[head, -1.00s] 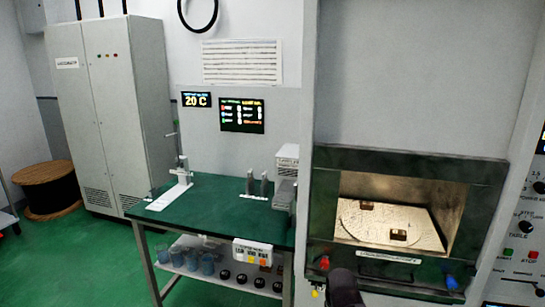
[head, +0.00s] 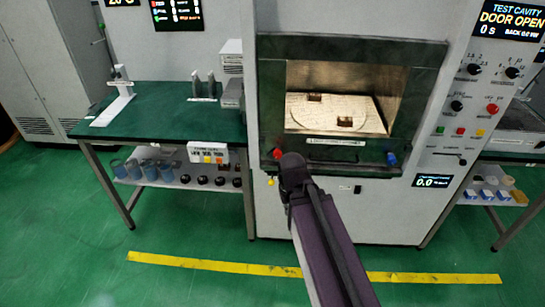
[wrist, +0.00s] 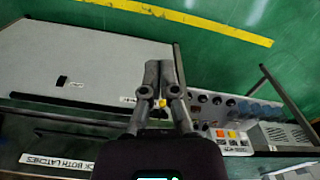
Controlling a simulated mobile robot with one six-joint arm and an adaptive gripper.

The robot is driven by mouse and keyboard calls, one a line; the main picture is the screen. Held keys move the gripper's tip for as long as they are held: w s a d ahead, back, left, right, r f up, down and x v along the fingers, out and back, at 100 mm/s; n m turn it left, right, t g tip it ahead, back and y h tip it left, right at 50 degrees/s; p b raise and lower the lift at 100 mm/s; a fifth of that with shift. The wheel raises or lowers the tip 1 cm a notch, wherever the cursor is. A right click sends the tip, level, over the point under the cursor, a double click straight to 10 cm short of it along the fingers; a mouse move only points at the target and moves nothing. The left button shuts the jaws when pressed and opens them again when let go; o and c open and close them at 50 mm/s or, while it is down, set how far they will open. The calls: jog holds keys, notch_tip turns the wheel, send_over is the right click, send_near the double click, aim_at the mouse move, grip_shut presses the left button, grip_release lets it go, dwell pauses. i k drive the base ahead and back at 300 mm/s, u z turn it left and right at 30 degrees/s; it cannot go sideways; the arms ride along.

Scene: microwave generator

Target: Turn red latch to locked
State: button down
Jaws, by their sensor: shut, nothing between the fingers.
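The red latch (head: 277,154) is a small red knob at the lower left corner of the dark oven frame (head: 350,45). A matching blue latch (head: 392,159) is at the lower right corner. The dark end of my arm is just right of the red latch in the head view and hides my fingers there. In the wrist view my gripper (wrist: 166,68) is shut and empty, with its fingertips together. I cannot make out the red latch in the wrist view, nor whether my gripper touches it.
The cavity (head: 345,85) is open, with a round plate and two small brown blocks inside; a display (head: 512,18) reads DOOR OPEN. A green bench (head: 165,115) stands left, with beakers (head: 150,168) on its shelf. The floor in front is clear, with a yellow line (head: 200,264).

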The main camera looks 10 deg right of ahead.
aim_at(276, 153)
jog(key=u, duration=0.4)
jog(key=k, duration=1.45)
jog(key=z, duration=0.25)
jog(key=i, duration=0.95)
jog(key=z, duration=0.05)
